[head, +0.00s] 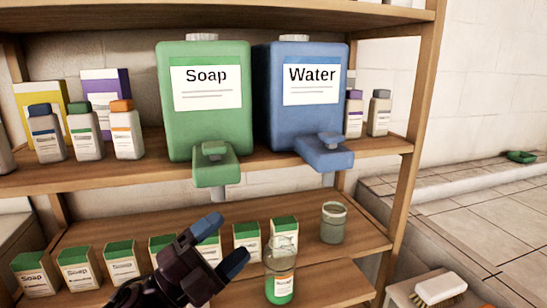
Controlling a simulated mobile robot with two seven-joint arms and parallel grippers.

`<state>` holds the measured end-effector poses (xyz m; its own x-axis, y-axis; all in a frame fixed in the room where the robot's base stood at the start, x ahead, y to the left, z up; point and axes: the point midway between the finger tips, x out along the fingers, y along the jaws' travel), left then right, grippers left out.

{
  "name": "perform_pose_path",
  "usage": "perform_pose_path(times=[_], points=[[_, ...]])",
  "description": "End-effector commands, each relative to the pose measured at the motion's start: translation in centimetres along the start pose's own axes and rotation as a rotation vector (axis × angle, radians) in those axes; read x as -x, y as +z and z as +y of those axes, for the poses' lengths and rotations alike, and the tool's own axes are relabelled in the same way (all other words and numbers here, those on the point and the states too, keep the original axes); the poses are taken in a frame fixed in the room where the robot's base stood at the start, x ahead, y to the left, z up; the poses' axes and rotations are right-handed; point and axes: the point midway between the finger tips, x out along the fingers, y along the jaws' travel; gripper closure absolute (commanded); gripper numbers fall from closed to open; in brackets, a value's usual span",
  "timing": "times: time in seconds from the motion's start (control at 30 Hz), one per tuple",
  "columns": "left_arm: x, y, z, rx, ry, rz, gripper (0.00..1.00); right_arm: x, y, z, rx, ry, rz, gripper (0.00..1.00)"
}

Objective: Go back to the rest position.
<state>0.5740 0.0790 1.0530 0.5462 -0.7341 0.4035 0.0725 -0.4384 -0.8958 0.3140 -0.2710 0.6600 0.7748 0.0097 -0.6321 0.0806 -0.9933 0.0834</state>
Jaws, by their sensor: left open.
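My left gripper (222,243) reaches in from the bottom of the head view, with its two blue-tipped fingers apart and nothing between them. It is in front of the lower shelf, below the green Soap dispenser (205,125). A clear bottle (280,270) with green liquid in its bottom stands upright just right of the gripper, apart from the fingers. The blue Water dispenser (300,110) stands beside the Soap dispenser on the upper shelf. My right gripper is not in view.
Several green-topped soap boxes (121,264) line the lower shelf; the gripper hides part of the row. A glass jar (333,223) stands at right. Small bottles (84,130) stand on the upper shelf (90,176). A wooden post (412,130) edges the rack. A brush (440,287) lies lower right.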

Motion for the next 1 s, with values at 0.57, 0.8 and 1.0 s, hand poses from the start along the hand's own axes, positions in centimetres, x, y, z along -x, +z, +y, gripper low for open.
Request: perform_pose_path(times=[0.57,0.8,1.0], points=[[19.8,6.9,11.6,0.848,-0.024,-0.911,0.24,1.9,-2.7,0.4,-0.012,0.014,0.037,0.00],[29.1,3.6,15.5,1.036,-0.073,-1.150,0.24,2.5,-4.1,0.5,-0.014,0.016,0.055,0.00],[36.1,-0.6,17.4,1.105,-0.105,-1.324,0.24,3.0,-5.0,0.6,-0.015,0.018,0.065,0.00]])
